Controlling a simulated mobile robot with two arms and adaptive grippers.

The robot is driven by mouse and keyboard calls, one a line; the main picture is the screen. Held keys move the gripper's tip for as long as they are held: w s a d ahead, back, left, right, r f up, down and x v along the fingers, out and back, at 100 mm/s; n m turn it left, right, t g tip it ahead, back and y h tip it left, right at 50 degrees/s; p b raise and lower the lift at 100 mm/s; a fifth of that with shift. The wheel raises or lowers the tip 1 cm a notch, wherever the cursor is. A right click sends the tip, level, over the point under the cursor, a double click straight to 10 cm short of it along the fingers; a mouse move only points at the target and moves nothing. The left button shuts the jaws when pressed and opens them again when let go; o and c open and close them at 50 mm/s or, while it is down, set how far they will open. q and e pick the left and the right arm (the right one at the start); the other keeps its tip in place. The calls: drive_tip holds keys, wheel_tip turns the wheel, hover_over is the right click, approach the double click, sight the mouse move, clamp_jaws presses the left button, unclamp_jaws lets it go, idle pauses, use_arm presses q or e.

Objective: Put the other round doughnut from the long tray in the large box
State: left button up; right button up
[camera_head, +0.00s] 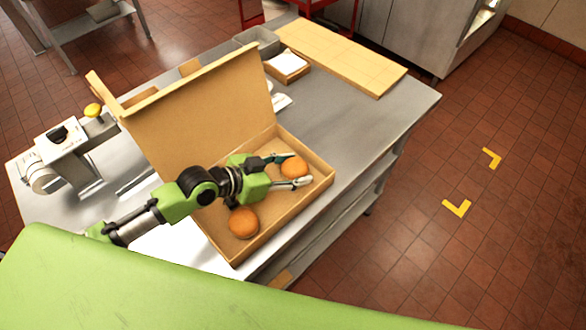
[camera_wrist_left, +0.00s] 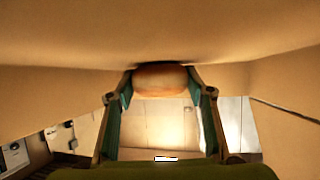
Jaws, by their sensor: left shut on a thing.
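The large box (camera_head: 301,206) is an open cardboard box on the steel table, with its lid raised at the back. One round orange-brown doughnut (camera_head: 243,223) lies in its near left part. My left gripper (camera_head: 292,173) reaches into the box and is shut on a second round doughnut (camera_head: 295,167) in its right part. The left wrist view shows this held doughnut (camera_wrist_left: 161,79) between the two fingertips. Whether it touches the box floor I cannot tell. My right gripper is not in view. I cannot make out the long tray for certain.
A pale wooden board (camera_head: 340,57) lies at the back of the table. A small brown box with white paper (camera_head: 287,65) and a grey bin (camera_head: 257,42) stand beside it. A white machine (camera_head: 66,145) stands at the left. The table's right part is bare.

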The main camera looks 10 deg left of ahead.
sight(286, 171)
use_arm(q)
drive_tip(key=o, duration=1.1)
drive_tip(key=shift+f, duration=0.1)
drive_tip(key=shift+s+a+r, duration=0.15)
drive_tip(key=shift+a+r, duration=0.05)
drive_tip(key=b+v, duration=0.1)
drive_tip(key=v, duration=0.5)
drive_tip(key=shift+s+a, duration=0.1)
drive_tip(key=shift+s+a+r, duration=0.15)
drive_tip(key=shift+s+r, duration=0.05)
drive_tip(key=shift+r, duration=0.1)
